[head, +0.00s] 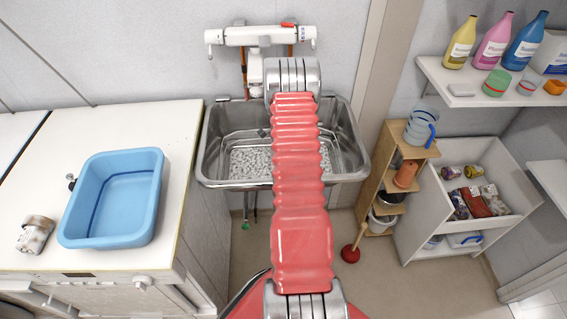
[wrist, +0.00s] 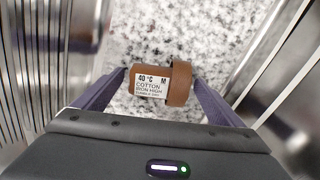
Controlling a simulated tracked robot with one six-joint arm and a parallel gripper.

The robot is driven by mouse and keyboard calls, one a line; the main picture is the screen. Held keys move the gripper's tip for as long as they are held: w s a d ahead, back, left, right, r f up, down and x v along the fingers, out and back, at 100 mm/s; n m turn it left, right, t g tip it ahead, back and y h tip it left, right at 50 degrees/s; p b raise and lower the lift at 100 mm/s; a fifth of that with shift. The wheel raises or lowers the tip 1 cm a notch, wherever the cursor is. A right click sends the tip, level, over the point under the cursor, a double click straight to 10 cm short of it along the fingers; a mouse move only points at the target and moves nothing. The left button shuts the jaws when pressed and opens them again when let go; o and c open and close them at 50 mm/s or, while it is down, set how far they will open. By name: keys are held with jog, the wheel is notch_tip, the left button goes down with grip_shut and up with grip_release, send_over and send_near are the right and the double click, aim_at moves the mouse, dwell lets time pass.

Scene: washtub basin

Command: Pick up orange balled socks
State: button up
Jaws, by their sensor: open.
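The orange-brown balled socks (wrist: 180,84) show in the wrist view with a white care label reading 40 °C, M, cotton. They lie on a grey-and-white speckled surface. My gripper (wrist: 161,82) is open around them, with one purple-grey finger at the left side and one at the right. The fingertips are very close to the sides of the socks; I cannot tell whether they touch. In the head view my red arm reaches over the steel sink (head: 212,150), whose bottom looks speckled. The arm hides the gripper and socks there.
Steel walls flank the gripper in the wrist view. A wall-mounted tap (head: 255,70) stands at the sink's back. Left are a blue basin (head: 75,225) and a whitish-brown balled item (head: 36,235) on the counter. Right are a wooden shelf (head: 372,190) and a white bin (head: 480,238) holding several items.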

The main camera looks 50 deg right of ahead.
dwell(0.4)
jog(key=c, duration=1.1)
jog(key=shift+c, duration=0.2)
jog(key=shift+r, duration=0.15)
notch_tip(320, 180, up, 10)
jog(key=shift+f, duration=0.1)
